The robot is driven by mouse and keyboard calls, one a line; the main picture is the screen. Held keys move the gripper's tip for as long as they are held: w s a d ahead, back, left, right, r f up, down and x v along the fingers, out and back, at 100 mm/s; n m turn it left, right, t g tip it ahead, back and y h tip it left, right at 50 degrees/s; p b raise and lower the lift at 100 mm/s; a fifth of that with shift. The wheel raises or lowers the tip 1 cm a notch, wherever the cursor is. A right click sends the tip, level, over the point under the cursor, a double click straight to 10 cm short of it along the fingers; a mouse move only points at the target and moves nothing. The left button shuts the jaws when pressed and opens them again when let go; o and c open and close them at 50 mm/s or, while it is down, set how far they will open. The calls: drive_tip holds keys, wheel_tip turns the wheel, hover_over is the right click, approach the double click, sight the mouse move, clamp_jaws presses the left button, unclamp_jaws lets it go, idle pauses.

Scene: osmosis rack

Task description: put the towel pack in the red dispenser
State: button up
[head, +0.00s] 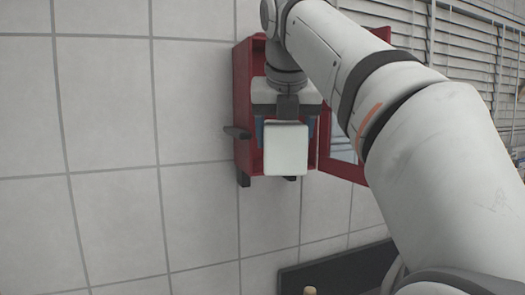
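The red dispenser (243,110) hangs on the tiled wall, with its red-framed door (340,169) swung open to the right. My gripper (287,98) is in front of its opening, pointing down. A pale, rounded block (286,150) shows directly below a dark bracket at my gripper; I cannot tell whether it is the towel pack or a part mounted on my wrist. Blue patches (259,131) show on both sides behind the block, at the dispenser's opening; I cannot tell what they belong to. My fingertips and most of the dispenser's inside are hidden.
A dark bracket (237,132) sticks out at the dispenser's left side. A metal wire rack (465,45) is on the wall at the upper right. A dark panel (335,272) and a small wooden knob (309,291) are at the bottom. The tiled wall at left is bare.

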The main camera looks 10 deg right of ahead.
drive_tip(key=shift+w+d+f+p, duration=0.55)
drive_tip(key=shift+w+p, duration=0.25)
drive_tip(key=shift+w, duration=1.8)
drive_tip(key=shift+w+d+f+p, duration=0.4)
drive_tip(key=shift+w+f+p, duration=0.35)
drive_tip(key=shift+w, duration=1.9)
drive_tip(key=shift+w+d+f+p, duration=0.5)
drive_tip(key=shift+w+p, duration=0.4)
drive_tip(key=shift+w, duration=1.7)
drive_tip(key=shift+f, duration=0.1)
drive_tip(key=o, duration=0.8)
drive_tip(key=s+a+r+b, duration=0.1)
drive_tip(key=s, duration=0.3)
drive_tip(key=s+r+b, duration=0.1)
drive_tip(key=s+r, duration=0.1)
drive_tip(key=s, duration=0.3)
drive_tip(key=s+a+r+b, duration=0.1)
drive_tip(key=s+b, duration=0.1)
drive_tip(key=s, duration=0.3)
drive_tip(key=shift+s+a+r, duration=0.25)
drive_tip(key=shift+a, duration=0.05)
drive_tip(key=shift+f, duration=0.1)
